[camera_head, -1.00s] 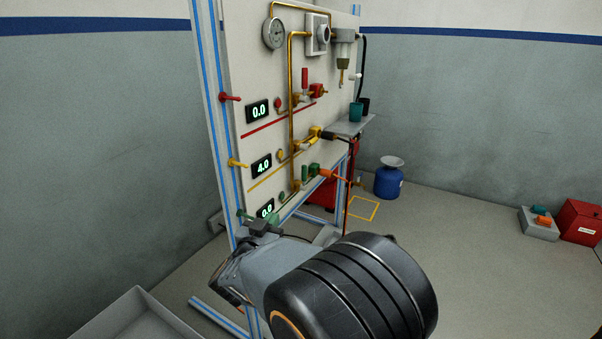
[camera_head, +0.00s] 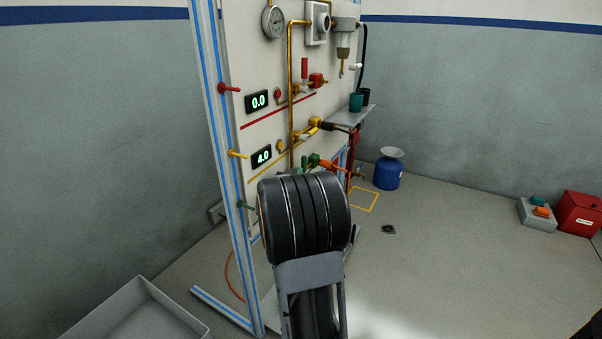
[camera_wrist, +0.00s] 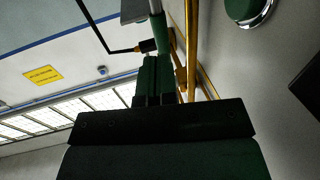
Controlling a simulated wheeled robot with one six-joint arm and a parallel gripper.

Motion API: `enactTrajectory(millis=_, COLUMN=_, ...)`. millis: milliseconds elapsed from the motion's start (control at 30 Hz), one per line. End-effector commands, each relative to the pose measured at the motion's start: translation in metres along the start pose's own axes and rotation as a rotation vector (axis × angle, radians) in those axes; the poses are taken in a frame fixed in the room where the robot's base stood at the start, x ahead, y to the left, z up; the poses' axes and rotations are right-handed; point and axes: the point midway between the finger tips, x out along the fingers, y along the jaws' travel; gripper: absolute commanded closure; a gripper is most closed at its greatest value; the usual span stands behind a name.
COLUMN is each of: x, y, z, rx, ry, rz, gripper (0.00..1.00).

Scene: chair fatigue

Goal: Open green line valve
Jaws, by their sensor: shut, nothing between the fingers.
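The green line valve (camera_head: 313,160) is low on the panel in the head view, at the foot of the brass pipe. My arm hides part of it, so its handle angle cannot be told there. In the wrist view a green handle (camera_wrist: 161,32) stands just ahead of my gripper (camera_wrist: 155,62). The gripper's fingers are together, with their tips at or very near the handle; contact cannot be told. The gripper is hidden behind my arm in the head view. The green line's display is also hidden.
The yellow display (camera_head: 262,157) reads 4.0 and the red display (camera_head: 258,101) reads 0.0. A brass pipe (camera_wrist: 191,45) and a round green button (camera_wrist: 243,8) are close by. A small shelf (camera_head: 350,118) juts out above right. Open floor lies right of the panel.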

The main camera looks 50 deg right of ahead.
Motion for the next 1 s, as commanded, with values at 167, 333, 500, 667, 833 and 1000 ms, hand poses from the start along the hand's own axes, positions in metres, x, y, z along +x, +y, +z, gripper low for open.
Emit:
enactTrajectory(millis=167, x=0.022, y=0.0, z=0.002, rx=0.0, ry=0.001, rz=0.001, gripper=1.0)
enactTrajectory(millis=333, x=0.033, y=0.0, z=0.0, rx=0.0, ry=0.001, rz=0.0, gripper=1.0)
enactTrajectory(millis=500, x=0.036, y=0.0, z=0.0, rx=0.0, ry=0.0, rz=-0.001, gripper=1.0)
enactTrajectory(millis=667, x=0.036, y=0.0, z=0.0, rx=0.0, ry=0.0, rz=-0.001, gripper=1.0)
enactTrajectory(millis=833, x=0.036, y=-0.001, z=-0.001, rx=0.0, ry=-0.001, rz=-0.002, gripper=1.0)
enactTrajectory(millis=1000, x=0.034, y=-0.008, z=-0.005, rx=0.005, ry=-0.026, rz=-0.015, gripper=1.0)
